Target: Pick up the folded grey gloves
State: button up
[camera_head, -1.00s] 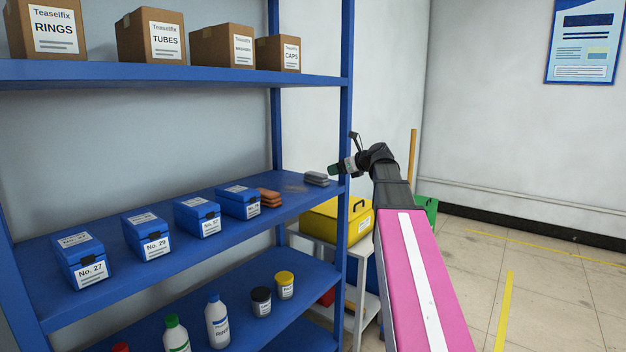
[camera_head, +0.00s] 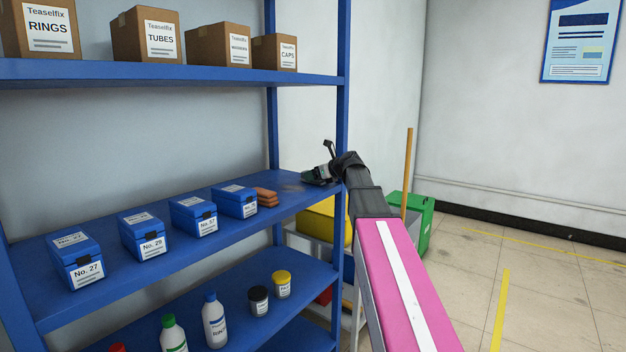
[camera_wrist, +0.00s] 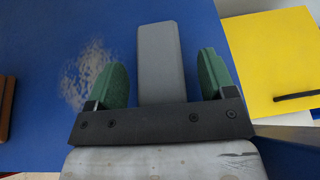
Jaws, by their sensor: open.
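The folded grey gloves (camera_wrist: 161,65) lie on the blue middle shelf (camera_wrist: 40,100) near its right end. In the wrist view they show as a grey block between the two green fingertips of my gripper (camera_wrist: 157,82). The fingers are open, one on each side, with blue shelf showing in both gaps. The near end of the gloves is hidden behind the dark gripper bar. In the head view my gripper (camera_head: 316,177) is at the right end of the shelf and mostly covers the gloves.
Orange-brown folded items (camera_head: 266,197) lie left of the gloves, beside several blue boxes (camera_head: 237,202). A blue shelf post (camera_head: 343,110) stands close to my arm. A yellow case (camera_head: 318,219) is below and beyond the shelf end. A worn patch (camera_wrist: 92,72) of shelf is bare.

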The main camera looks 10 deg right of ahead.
jog(key=c, duration=1)
jog(key=shift+r, duration=0.15)
